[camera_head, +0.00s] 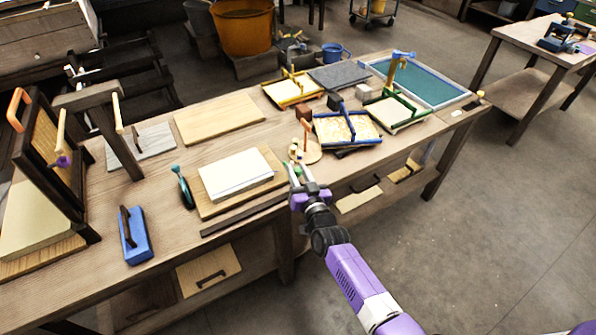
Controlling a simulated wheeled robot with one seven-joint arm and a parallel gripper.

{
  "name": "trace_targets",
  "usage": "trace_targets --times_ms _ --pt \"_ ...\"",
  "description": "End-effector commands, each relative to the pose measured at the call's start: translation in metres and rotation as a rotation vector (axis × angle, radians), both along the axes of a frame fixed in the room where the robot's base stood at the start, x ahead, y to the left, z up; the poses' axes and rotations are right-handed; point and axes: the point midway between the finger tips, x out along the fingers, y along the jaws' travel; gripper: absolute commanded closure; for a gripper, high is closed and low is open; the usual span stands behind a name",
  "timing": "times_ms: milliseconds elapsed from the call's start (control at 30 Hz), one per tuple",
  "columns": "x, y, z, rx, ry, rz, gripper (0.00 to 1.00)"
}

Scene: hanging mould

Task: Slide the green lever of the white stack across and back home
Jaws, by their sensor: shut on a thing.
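The white stack (236,175) lies flat on a wooden board near the bench's front edge. My gripper (298,177) is at the stack's right side, low over the bench edge. A small green piece (299,169), which looks like the green lever, shows between the fingertips, and the jaws are shut on it. The fingers hide most of it, and its join to the stack cannot be seen. A teal upright handle (182,187) stands at the stack's left side, away from my gripper.
A dark strip (244,214) runs along the front edge. A blue block (134,236) and tall frame (50,165) are at left.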

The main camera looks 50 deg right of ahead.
Motion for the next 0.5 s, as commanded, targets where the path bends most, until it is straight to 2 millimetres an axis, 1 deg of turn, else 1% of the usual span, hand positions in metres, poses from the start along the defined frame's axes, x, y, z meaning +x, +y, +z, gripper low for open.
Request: trace_targets --times_ms 33,67,100,133,167,500 --pt "-0.0025 -0.0072 0.0011 0.000 -0.003 -0.013 1.00" --pt "-0.0025 -0.0074 0.0010 0.000 -0.003 -0.014 0.66" --pt "-0.0025 -0.0074 0.0011 0.000 -0.003 -0.014 0.58" --pt "-0.0024 -0.0071 0.0011 0.000 -0.003 -0.013 0.52" --pt "-0.0023 -0.0069 0.0011 0.000 -0.003 -0.013 0.50" --pt "-0.0042 -0.0029 0.0001 0.000 -0.001 -0.007 0.50"
